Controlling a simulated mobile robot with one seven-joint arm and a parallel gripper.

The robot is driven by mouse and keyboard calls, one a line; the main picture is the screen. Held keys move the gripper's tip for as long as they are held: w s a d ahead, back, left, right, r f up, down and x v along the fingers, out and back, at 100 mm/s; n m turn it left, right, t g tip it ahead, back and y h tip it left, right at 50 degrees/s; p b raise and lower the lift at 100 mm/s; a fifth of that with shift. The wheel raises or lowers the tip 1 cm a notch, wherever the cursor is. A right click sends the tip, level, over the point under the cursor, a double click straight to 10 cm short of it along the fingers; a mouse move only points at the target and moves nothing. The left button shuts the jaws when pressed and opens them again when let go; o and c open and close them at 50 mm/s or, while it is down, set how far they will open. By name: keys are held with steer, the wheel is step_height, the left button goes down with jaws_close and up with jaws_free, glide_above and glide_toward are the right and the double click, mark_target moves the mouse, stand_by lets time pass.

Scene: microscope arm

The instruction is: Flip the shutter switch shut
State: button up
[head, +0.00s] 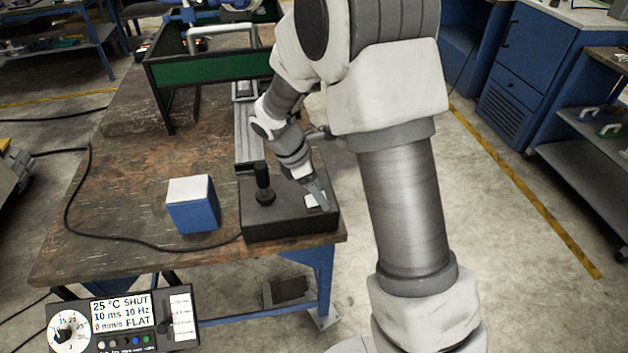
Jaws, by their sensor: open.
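A black control box (268,222) sits at the table's front right corner, with a black upright joystick (264,183) on its left part. A small white patch (311,202) shows on the box's right part. My gripper (322,200) points down at that patch, its fingers close over or beside it; I cannot tell whether they touch. It is open, and nothing shows between its fingers. The shutter switch is too small or hidden by my gripper to make out. A panel (125,342) at the bottom left has a display (121,310) reading "SHUT".
A blue and white block (192,210) stands left of the box. A black cable crosses the wooden table (110,205). A grey rail (246,135) and a green-sided frame (215,75) lie behind the box. The table's left middle is mostly clear.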

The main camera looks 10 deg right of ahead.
steer(key=p+v, duration=0.2)
steer(key=v, duration=1.5)
steer(key=shift+a+r, duration=0.1)
steer(key=shift+r, duration=0.05)
steer(key=s+d+r+m+t+y, duration=0.2)
steer(key=s+d+r+m, duration=0.2)
steer(key=s+m, duration=0.5)
steer(key=s+d+r+m+t+y+p, duration=0.1)
steer(key=s+d+r+m+t+y, duration=0.1)
steer(key=s+m, duration=0.7)
steer(key=shift+s+d+r+t+y+p, duration=0.3)
steer(key=shift+s+d+r+t, duration=0.5)
steer(key=shift+s+d+r, duration=0.7)
steer(key=shift+s+a, duration=0.2)
steer(key=shift+s, duration=0.1)
